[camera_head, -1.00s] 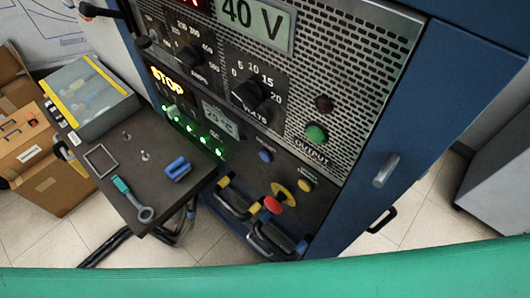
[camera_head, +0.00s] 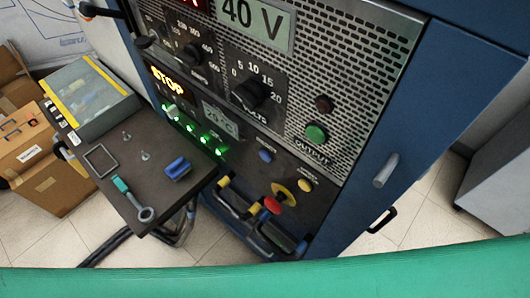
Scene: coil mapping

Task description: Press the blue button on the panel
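The blue button (camera_head: 266,155) is a small round button on the lower dark part of the panel (camera_head: 245,170). It sits below the volts knob (camera_head: 251,94) and left of a yellow button (camera_head: 305,186). A red emergency button (camera_head: 272,205) with a yellow ring is below and to its right. A green button (camera_head: 316,133) and a dark red one (camera_head: 324,104) are up and to the right on the perforated plate. Nothing covers the blue button. Neither of my grippers shows in the head view.
A dark shelf (camera_head: 121,195) left of the panel holds a wrench (camera_head: 133,200), a blue block (camera_head: 177,168) and a case (camera_head: 90,98). A grey cabinet (camera_head: 497,185) stands right, with floor between.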

